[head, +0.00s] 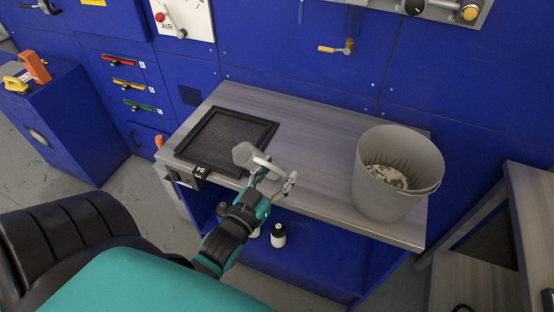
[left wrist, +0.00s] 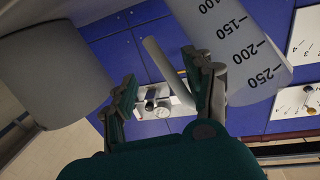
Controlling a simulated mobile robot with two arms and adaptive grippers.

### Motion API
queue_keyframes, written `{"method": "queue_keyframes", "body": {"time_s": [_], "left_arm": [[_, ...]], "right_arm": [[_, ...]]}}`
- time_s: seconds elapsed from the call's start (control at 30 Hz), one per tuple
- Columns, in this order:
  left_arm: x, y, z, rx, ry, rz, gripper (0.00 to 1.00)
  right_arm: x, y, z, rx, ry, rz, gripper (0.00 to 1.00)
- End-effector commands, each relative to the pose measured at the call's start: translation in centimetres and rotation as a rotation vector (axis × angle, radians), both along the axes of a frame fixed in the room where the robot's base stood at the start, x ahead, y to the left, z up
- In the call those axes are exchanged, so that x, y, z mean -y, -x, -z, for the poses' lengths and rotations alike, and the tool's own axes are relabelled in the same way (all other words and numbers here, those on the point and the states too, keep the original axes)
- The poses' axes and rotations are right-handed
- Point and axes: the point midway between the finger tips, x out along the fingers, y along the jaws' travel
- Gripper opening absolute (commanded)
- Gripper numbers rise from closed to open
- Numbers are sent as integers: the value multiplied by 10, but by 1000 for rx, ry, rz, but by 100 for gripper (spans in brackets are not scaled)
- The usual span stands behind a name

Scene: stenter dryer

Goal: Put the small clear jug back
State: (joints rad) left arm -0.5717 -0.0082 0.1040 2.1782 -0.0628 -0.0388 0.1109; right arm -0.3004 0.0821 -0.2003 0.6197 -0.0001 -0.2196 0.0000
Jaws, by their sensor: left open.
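The small clear jug (head: 243,153) looks pale grey in the head view, at the right edge of the black mesh tray, over the table. In the left wrist view the jug (left wrist: 228,45) is large at upper right, with marks from 100 to 250. Its handle (left wrist: 163,62) runs between my fingers. My left gripper (head: 276,185) is open at the jug's handle, with a finger on either side; whether they touch it is unclear. It also shows in the left wrist view (left wrist: 160,78). Whether the jug rests on the table cannot be told. My right gripper is not in view.
The black mesh tray (head: 228,134) lies on the left of the grey table (head: 310,125). A large grey bucket (head: 397,195) with pale contents stands at the right. Bottles (head: 278,236) sit on the shelf below. Blue panels rise behind. The table's back middle is clear.

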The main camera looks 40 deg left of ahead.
Motion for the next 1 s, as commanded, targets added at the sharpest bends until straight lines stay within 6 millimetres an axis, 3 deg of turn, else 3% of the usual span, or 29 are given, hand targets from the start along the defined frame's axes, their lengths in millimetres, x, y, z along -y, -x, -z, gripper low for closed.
{"method": "queue_keyframes", "body": {"time_s": [0.03, 0.33, 0.67, 0.77, 1.0], "left_arm": [[0, 0, 0, 0, 0, 0, 62], [0, 0, 0, 0, 0, 0, 100], [0, 3, 1, -1, -1, 0, 100], [1, 15, 1, -3, 0, 0, 100], [6, 65, 1, -6, 1, -1, 100]], "right_arm": [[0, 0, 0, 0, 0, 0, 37], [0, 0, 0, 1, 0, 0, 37], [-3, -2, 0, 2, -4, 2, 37], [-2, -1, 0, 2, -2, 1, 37], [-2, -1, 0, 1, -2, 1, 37]]}}
